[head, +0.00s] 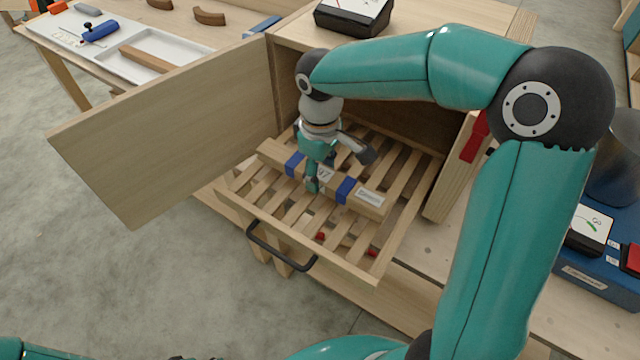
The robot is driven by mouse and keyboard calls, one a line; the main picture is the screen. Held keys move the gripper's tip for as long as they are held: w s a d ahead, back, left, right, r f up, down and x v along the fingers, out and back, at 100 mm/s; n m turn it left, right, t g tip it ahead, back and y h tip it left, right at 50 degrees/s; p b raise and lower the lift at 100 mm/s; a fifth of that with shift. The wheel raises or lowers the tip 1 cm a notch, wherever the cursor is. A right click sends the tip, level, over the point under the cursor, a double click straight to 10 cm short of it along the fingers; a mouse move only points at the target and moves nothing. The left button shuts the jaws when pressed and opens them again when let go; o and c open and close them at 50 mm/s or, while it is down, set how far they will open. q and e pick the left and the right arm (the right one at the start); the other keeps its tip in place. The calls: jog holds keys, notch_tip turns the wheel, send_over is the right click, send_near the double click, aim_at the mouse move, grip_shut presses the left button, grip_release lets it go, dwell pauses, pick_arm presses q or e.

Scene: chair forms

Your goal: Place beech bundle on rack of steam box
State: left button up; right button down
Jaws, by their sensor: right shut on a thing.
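The beech bundle (372,200) is a pale wooden bar with two blue straps and a small white label. It lies across the slats of the pulled-out rack (391,243), at a slant; whether it touches the slats I cannot tell. My right gripper (318,180) comes from above and is shut on the bundle's middle, between the straps. The steam box (285,38) is wooden, with its door (165,130) swung open to the left. The rack has a black handle (281,247) at its front. Only a bit of my left arm shows at the bottom left; its gripper is out of view.
A black-and-white device (353,15) sits on the box top. A table with a white tray (135,55) and a blue tool (100,31) stands at the back left. Blue equipment (605,265) is at the right. Open concrete floor lies at the left.

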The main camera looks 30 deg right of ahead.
aim_at(320, 195)
jog(key=shift+f, duration=2.05)
jog(key=shift+f, duration=0.1)
jog(key=c, duration=0.5)
grip_release()
jog(key=shift+c, duration=0.2)
notch_tip(320, 195, up, 12)
jog(key=shift+r, duration=0.1)
